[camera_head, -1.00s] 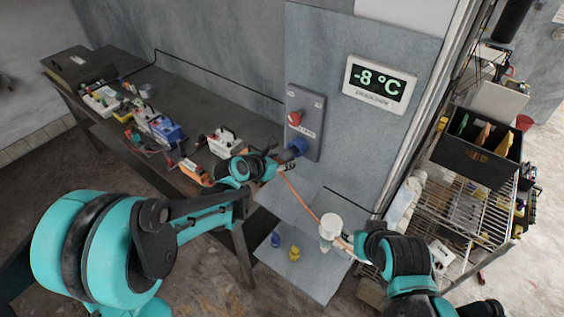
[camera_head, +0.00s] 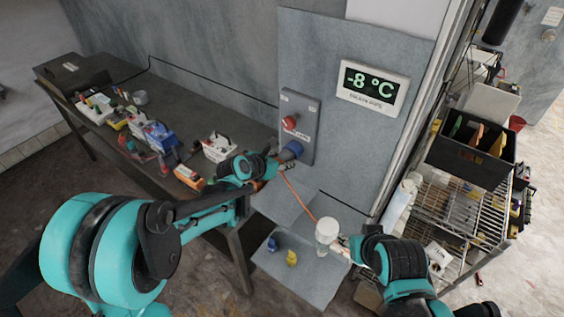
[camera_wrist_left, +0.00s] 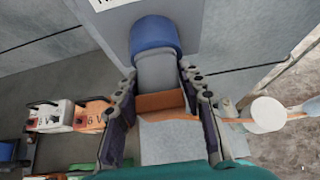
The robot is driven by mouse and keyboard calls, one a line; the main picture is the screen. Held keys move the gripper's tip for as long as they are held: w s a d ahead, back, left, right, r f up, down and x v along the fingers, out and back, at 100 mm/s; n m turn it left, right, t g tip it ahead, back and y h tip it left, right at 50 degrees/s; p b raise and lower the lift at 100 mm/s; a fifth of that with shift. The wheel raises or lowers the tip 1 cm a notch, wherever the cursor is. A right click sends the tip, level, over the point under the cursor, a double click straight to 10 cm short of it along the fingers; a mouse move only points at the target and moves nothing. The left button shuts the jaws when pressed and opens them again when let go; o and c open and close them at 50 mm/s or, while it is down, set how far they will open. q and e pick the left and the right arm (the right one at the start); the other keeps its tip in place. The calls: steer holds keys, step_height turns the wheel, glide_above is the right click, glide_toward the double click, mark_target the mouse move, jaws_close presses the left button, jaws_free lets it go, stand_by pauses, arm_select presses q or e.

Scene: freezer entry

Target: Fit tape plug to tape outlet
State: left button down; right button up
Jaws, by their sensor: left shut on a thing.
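In the left wrist view my left gripper (camera_wrist_left: 162,108) is shut on the plug, whose orange part (camera_wrist_left: 160,103) shows between the fingers. A grey cylinder (camera_wrist_left: 155,71) lies between the orange part and the blue outlet (camera_wrist_left: 155,37), in line with both. I cannot tell how deep any fit is. An orange cable (camera_head: 298,200) runs toward my right gripper (camera_head: 341,243), whose fingers are too small to read.
A white jar (camera_head: 327,232) is by my right gripper. The wall box (camera_head: 299,118) has a red knob (camera_head: 290,122). A dark bench (camera_head: 190,110) with several devices stands left; a wire rack (camera_head: 465,215) stands right. A low grey plate (camera_head: 310,285) bears blue and yellow pieces.

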arm_select(q)
steer(key=c, duration=0.9)
jaws_free()
steer(key=shift+o, duration=0.2)
steer(key=v, duration=1.2)
steer(key=shift+d, duration=0.1)
steer(key=s+a+f+m+g+y+b, duration=0.1)
steer(key=s+a+f+m+y+b, duration=0.2)
steer(key=m, duration=1.1)
steer(key=s+a+f+m+g+y+b, duration=0.1)
steer(key=s+a+f+m+y+b, duration=0.2)
steer(key=s+a+f+m+b, duration=0.6)
steer(key=s+f+m+b, duration=0.5)
steer(key=s+f+b, duration=0.1)
steer(key=s+f, duration=0.3)
steer(key=shift+a+f+m+y, duration=0.35)
steer(key=shift+f+m+y, duration=0.05)
steer(key=shift+f, duration=0.15)
